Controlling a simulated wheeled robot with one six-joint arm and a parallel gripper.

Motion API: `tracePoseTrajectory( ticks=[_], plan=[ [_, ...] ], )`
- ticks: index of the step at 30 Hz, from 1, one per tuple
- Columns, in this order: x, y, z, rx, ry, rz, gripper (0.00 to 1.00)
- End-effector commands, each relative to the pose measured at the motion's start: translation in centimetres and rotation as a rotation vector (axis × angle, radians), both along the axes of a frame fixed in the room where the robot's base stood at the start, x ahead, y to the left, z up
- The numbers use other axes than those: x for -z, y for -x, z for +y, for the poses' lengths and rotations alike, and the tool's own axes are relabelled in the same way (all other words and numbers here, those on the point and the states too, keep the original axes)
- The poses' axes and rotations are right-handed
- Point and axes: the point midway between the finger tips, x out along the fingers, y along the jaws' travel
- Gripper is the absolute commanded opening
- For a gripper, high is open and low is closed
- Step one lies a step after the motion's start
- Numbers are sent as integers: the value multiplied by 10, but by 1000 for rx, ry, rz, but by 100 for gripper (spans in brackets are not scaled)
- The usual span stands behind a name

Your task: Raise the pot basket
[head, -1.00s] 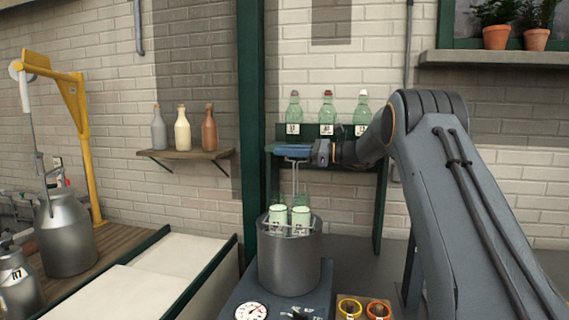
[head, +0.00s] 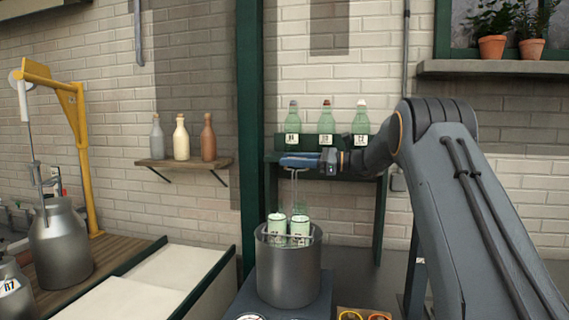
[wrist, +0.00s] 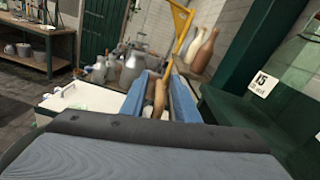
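The pot basket (head: 288,238) is a wire carrier holding pale green-white jars (head: 277,225). It sits at the mouth of the grey metal pot (head: 288,275), with the jar tops above the rim and its lower part hidden inside. Its thin wire handle (head: 295,185) rises to my gripper (head: 299,161). In the wrist view, my blue fingers (wrist: 160,98) stand on both sides of a tan, wood-like grip (wrist: 159,98) and appear closed on it. The exact contact is hard to see.
Several glass bottles (head: 326,125) stand on a green shelf (head: 280,157) behind my gripper. Stoneware bottles (head: 181,138) stand on a wooden shelf (head: 165,162) to the left. A milk churn (head: 60,245) and a yellow crane (head: 82,150) are further left. Orange and yellow rings lie by the pot.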

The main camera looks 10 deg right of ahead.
Motion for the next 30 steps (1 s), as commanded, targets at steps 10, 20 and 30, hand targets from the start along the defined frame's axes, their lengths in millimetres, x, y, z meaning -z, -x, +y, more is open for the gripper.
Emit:
tracePoseTrajectory(
  ticks=[10,20,30],
  plan=[
    [1,17,-45,1,-1,-1,28],
    [0,19,-49,1,-1,-1,28],
    [-31,28,-49,1,-1,-1,28]
  ],
)
